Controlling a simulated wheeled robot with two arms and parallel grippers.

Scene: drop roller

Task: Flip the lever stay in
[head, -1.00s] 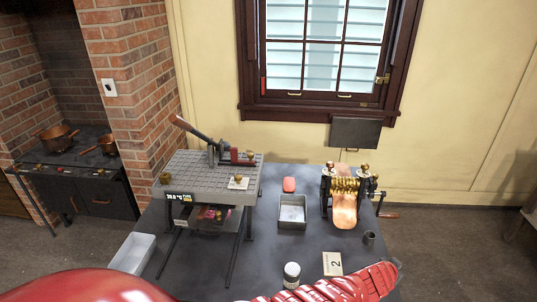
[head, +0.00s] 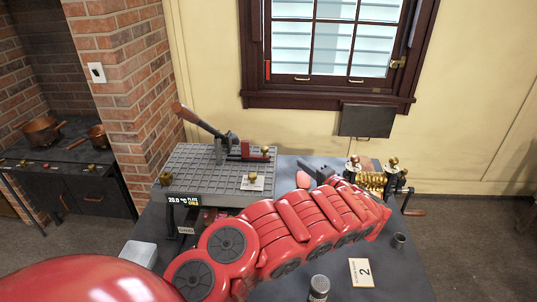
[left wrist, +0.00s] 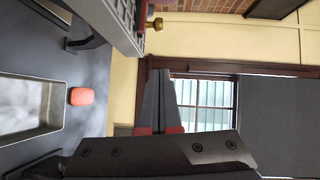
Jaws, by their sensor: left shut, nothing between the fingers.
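A lever with a brown wooden handle (head: 184,113) is mounted on the grey gridded plate (head: 195,165), its handle raised and tilted up to the left. Its dark pivot and a red piece (head: 250,153) sit at the plate's back. I cannot tell which part is the stay. My left gripper (head: 306,166) is to the right of the plate, apart from the lever, with its red arm across the table. Its fingers are shut and empty in the left wrist view (left wrist: 160,97). The lever is not clearly visible there. My right gripper is not in view.
A brass-geared roller (head: 372,182) stands right of my arm, partly hidden. A red block (left wrist: 80,96) and metal tray (left wrist: 50,112) show in the wrist view. A number card (head: 361,271) and a cup (head: 399,240) are at the table's right. Brass knobs (head: 252,177) stand on the plate.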

